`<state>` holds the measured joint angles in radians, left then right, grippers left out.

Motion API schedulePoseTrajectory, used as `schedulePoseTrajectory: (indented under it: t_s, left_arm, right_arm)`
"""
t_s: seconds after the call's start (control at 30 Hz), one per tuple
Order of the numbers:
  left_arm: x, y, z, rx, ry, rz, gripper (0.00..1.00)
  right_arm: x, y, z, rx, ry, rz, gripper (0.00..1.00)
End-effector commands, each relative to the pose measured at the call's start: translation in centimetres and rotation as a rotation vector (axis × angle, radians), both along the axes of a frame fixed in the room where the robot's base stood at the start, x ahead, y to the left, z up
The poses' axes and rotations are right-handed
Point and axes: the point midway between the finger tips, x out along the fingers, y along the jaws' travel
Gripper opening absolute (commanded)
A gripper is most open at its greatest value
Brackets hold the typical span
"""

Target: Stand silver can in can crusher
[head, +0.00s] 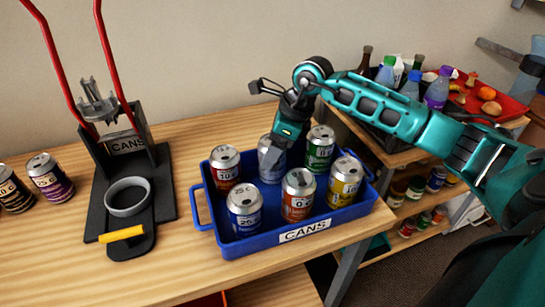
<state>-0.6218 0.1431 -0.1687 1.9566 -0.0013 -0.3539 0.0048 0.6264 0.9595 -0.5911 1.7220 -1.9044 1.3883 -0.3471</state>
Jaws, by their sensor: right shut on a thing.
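The silver can (264,146) is in the back row of the blue tray (221,240) labelled CANS, between a red can and a green can. My right gripper (272,157) comes down over it from above and is shut on it, hiding part of its front and top. The can looks upright; whether it touches the tray floor is hidden. The can crusher (158,190) stands at left on the table, with a grey ring cup (128,211) on its black base, a yellow handle (121,234) in front and red levers (52,55) rising behind. The cup looks empty. My left gripper is out of view.
Other cans in the tray include a red one (226,174), a green one (319,153) and a blue one (244,215). Two dark cans (50,182) stand left of the crusher. Bare wooden table (182,270) lies in front. Shelves with bottles stand at right.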

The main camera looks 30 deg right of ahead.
Motion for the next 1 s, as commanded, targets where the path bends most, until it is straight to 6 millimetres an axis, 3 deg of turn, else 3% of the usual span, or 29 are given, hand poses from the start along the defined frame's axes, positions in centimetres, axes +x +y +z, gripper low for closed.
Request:
schedulePoseTrajectory:
  t_s: [0.27, 0.7, 1.0]
  left_arm:
    - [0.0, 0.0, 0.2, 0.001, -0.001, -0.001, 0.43]
    - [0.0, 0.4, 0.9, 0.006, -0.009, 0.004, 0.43]
    - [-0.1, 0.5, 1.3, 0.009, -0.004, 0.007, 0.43]
  right_arm:
    - [0.1, 0.0, 3.0, -0.002, -0.006, 0.000, 0.19]
    - [0.1, 0.0, 14.8, 0.002, -0.007, -0.001, 0.19]
    - [0.0, 0.0, 19.3, 0.000, -0.001, 0.000, 0.19]
